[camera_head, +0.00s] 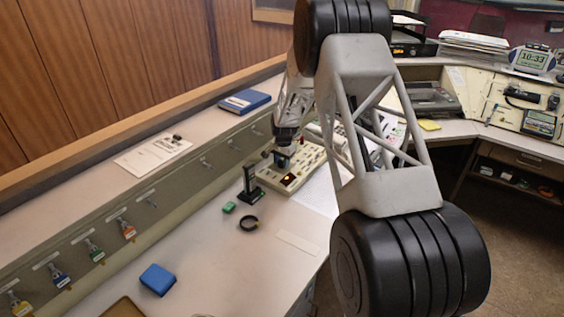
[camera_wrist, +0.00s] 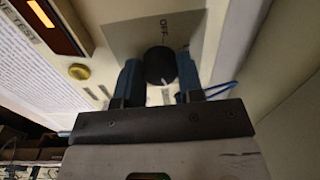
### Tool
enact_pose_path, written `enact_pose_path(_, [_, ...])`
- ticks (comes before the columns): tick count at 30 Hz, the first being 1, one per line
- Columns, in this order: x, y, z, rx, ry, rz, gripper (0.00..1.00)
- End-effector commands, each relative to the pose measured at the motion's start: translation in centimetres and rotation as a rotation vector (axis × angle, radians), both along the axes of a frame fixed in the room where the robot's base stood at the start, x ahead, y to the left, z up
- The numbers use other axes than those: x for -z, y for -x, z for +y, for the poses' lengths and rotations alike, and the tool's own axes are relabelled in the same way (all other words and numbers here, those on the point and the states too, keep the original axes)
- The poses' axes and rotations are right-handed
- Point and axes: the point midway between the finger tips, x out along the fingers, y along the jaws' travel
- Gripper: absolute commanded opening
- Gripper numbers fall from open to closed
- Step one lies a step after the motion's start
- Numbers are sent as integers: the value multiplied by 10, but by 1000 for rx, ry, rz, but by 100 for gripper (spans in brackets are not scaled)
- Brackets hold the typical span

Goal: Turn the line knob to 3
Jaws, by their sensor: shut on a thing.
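The line knob (camera_wrist: 160,64) is a round black knob on a grey plate marked "OFF" in the wrist view. My gripper (camera_wrist: 159,70) is shut on it, with one blue finger on its left and one on its right. A small pale mark shows at the knob's near edge, but I cannot read its setting; no 3 is legible. In the head view my gripper (camera_head: 283,155) is down at the cream console panel (camera_head: 307,157), and the knob is hidden there.
A yellow button (camera_wrist: 80,71) and a lit amber window (camera_wrist: 45,18) lie left of the knob. A black upright stand (camera_head: 249,185), a green block (camera_head: 229,207), a black ring (camera_head: 249,223) and a blue box (camera_head: 157,279) are on the desk. The desk between them is clear.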

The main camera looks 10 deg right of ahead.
Motion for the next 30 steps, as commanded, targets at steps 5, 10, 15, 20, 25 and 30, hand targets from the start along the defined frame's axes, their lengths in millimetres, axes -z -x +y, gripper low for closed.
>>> enact_pose_path(5, [-1,0,0,8,0,-1,11])
enact_pose_path(10, [-1,0,0,7,0,-1,11])
enact_pose_path(15, [-1,0,0,7,0,-1,52])
enact_pose_path(20, [-1,0,0,6,0,-1,60])
enact_pose_path(25, [-1,0,0,6,0,-1,60])
enact_pose_path(30, [-6,0,0,6,0,-1,60])
